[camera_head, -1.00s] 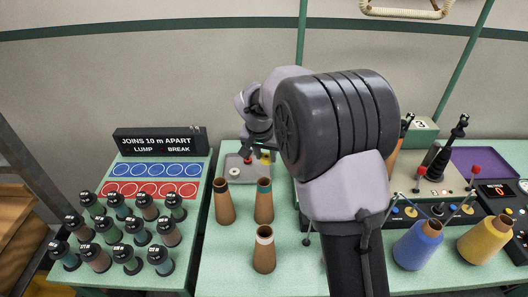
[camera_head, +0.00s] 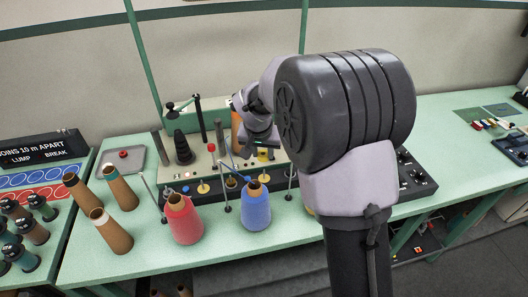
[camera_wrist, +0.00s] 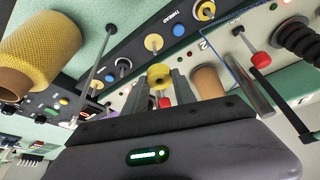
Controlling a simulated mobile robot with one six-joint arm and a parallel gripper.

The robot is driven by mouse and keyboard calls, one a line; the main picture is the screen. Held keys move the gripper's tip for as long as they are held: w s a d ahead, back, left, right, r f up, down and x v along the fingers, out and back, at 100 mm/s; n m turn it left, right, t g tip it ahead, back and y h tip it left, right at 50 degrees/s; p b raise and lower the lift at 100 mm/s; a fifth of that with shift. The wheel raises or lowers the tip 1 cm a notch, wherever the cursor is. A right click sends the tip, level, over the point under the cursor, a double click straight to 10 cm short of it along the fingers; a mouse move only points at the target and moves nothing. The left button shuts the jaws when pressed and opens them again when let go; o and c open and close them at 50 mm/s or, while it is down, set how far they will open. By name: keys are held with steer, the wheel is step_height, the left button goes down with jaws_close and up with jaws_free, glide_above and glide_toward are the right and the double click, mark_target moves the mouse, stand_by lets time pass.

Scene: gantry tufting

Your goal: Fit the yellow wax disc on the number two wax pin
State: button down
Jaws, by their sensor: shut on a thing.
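The yellow wax disc (camera_wrist: 160,76) is between the two fingertips of my gripper (camera_wrist: 162,88) in the wrist view, and the gripper is shut on it. In the head view a bit of the yellow disc (camera_head: 262,154) shows under my gripper (camera_head: 262,147), in front of the machine panel. The panel (camera_wrist: 222,52) lies ahead of the fingers in the wrist view and carries a digit that looks like a 2. Small yellow discs on posts (camera_head: 203,188) stand along the panel's front. I cannot tell which post is the number two wax pin.
Red (camera_head: 185,220) and blue (camera_head: 256,208) yarn cones stand before the panel, with thin upright rods beside them. A red-topped lever (camera_head: 211,148) rises from the panel. A grey tray (camera_head: 136,168) with a red disc (camera_head: 124,155) and several brown cones (camera_head: 120,190) are at the left.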

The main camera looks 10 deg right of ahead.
steer(key=shift+d+f, duration=0.15)
steer(key=shift+d, duration=0.2)
steer(key=shift+a+f+b, duration=0.2)
steer(key=shift+f+b, duration=2.6)
steer(key=shift+f, duration=1.05)
steer(key=shift+f, duration=0.2)
steer(key=c, duration=0.9)
jaws_free()
steer(key=p+v, duration=0.5)
steer(key=v, duration=1.3)
steer(key=s+y+b, duration=0.1)
steer(key=s, duration=0.8)
steer(key=s+a+r+t+y+b, duration=0.1)
steer(key=s, duration=0.8)
steer(key=s+y, duration=0.1)
steer(key=s, duration=0.8)
steer(key=shift+a+r+t+y+b, duration=0.2)
steer(key=shift+t+y+b, duration=0.1)
steer(key=shift+t+b, duration=0.1)
